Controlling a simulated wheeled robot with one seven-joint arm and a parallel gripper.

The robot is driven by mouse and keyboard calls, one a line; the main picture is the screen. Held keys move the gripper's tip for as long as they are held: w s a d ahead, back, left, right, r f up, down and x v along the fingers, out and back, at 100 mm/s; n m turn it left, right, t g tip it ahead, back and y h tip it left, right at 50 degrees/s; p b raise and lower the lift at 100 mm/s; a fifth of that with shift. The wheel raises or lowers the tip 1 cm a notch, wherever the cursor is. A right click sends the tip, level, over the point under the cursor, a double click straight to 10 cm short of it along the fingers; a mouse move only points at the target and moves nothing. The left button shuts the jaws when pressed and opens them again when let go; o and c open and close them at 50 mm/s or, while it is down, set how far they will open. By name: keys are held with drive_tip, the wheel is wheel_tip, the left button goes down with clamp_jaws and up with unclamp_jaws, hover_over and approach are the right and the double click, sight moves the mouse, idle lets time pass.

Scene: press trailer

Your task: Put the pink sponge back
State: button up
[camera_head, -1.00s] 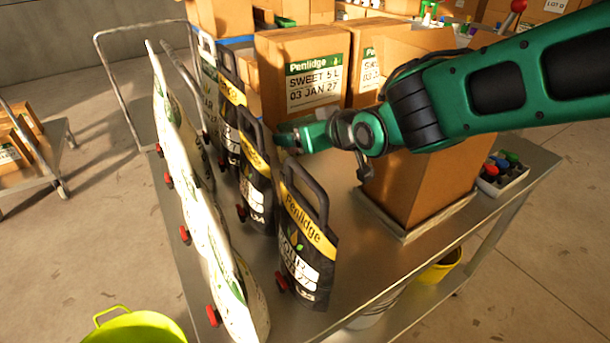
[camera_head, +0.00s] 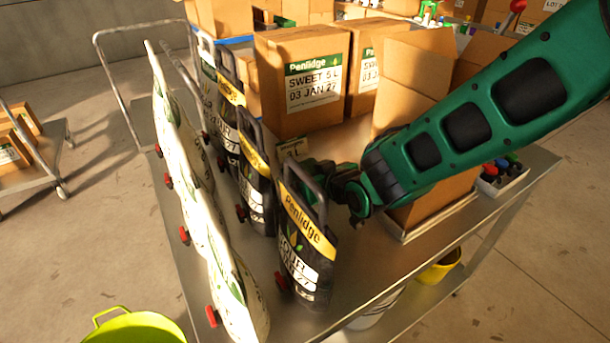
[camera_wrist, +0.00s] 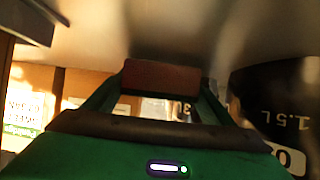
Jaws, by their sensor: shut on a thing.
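In the wrist view, a dull reddish block (camera_wrist: 160,77) sits between the fingertips of my gripper (camera_wrist: 160,88). It looks like the pink sponge in shadow. My gripper is shut on it. In the head view, my gripper (camera_head: 330,185) is low over the metal table, between the front black pouch and the open carton. The pouch's handle partly covers it, and the sponge cannot be made out there. The front black Penlidge pouch (camera_head: 304,250) stands upright close beside my gripper. I cannot tell where the sponge's place is.
Several black pouches and white pouches with red caps (camera_head: 212,316) stand in rows at the left. An open carton (camera_head: 430,215) stands on a tray at the right. A closed Penlidge carton (camera_head: 300,110) is behind. The table front (camera_head: 365,285) has bare metal.

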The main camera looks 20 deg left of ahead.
drive_tip(key=shift+f, duration=0.3)
drive_tip(key=o, duration=1.3)
drive_tip(key=shift+r, duration=0.1)
drive_tip(key=shift+s+d+r, duration=0.15)
drive_tip(key=shift+r, duration=0.05)
drive_tip(key=v, duration=1)
drive_tip(key=shift+d+f, duration=0.2)
drive_tip(key=shift+d, duration=0.15)
